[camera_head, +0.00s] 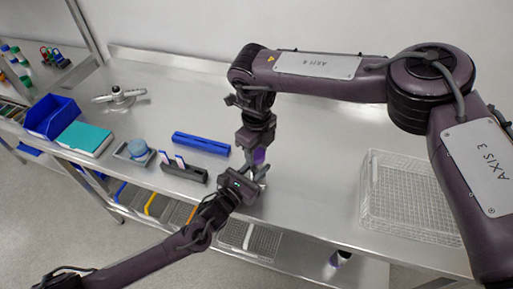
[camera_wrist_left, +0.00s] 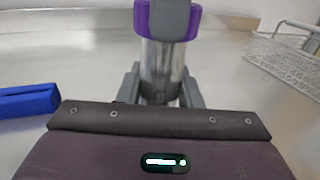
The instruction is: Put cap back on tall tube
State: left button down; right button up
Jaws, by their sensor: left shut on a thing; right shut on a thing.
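The tall tube (camera_wrist_left: 162,68) is clear and shiny and stands about upright between the grey fingers of my left gripper (camera_wrist_left: 162,92). In the head view my left gripper (camera_head: 257,182) is shut on it, low down, and hides most of it. The purple cap (camera_wrist_left: 142,18) is at the tube's top, partly covered by a grey finger of my right gripper (camera_wrist_left: 168,14). The cap also shows in the head view (camera_head: 259,157), under my right gripper (camera_head: 258,150), which is shut on it from above. I cannot tell whether the cap is fully seated.
A blue rack (camera_head: 201,143) and a dark rack with upright pieces (camera_head: 184,170) lie to the left. Beyond are a grey tray (camera_head: 122,153), a teal box (camera_head: 85,139) and a blue bin (camera_head: 45,116). A wire basket (camera_head: 372,205) stands right.

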jog(key=shift+f, duration=0.6)
dwell(0.3)
